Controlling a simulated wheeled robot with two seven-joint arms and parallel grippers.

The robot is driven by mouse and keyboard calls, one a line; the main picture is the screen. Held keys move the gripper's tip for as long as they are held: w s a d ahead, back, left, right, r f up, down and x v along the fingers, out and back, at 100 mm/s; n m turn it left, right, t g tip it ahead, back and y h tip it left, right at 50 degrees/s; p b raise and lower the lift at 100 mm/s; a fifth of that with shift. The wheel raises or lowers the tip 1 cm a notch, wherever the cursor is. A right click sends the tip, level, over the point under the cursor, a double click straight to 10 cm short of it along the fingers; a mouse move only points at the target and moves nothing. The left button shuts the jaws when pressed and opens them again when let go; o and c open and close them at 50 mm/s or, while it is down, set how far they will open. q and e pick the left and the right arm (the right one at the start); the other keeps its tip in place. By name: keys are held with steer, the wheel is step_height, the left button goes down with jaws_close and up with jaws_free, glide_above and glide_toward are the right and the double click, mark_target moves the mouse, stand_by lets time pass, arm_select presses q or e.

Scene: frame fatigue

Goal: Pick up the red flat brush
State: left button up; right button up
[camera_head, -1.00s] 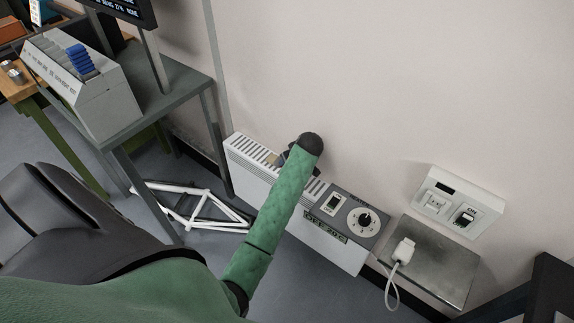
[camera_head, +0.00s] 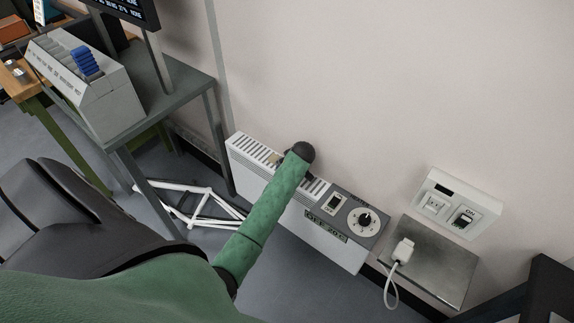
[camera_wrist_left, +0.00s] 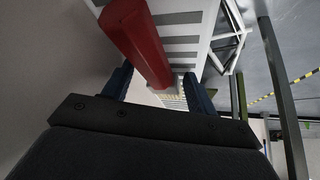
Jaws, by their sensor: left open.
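The red flat brush (camera_wrist_left: 140,40) shows in the left wrist view as a long red bar over the pale slats of the heater. Its near end reaches between the two blue fingers of my left gripper (camera_wrist_left: 157,80), which stand apart on either side of it. I cannot tell whether either finger touches it. In the head view my green arm hides the gripper and most of the brush. A small tan piece (camera_head: 275,158) shows on the heater beside the arm's dark end; I cannot tell if it belongs to the brush. My right gripper is not in view.
The white slatted heater (camera_head: 332,249) stands against the wall, with a dial and switch at its right. A metal shelf with a white plug (camera_head: 403,250) is farther right. A white bike frame (camera_head: 190,208) lies left, near the grey table (camera_head: 180,98).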

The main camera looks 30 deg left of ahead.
arm_select(q)
steer(key=c, duration=1.2)
steer(key=shift+o, duration=0.2)
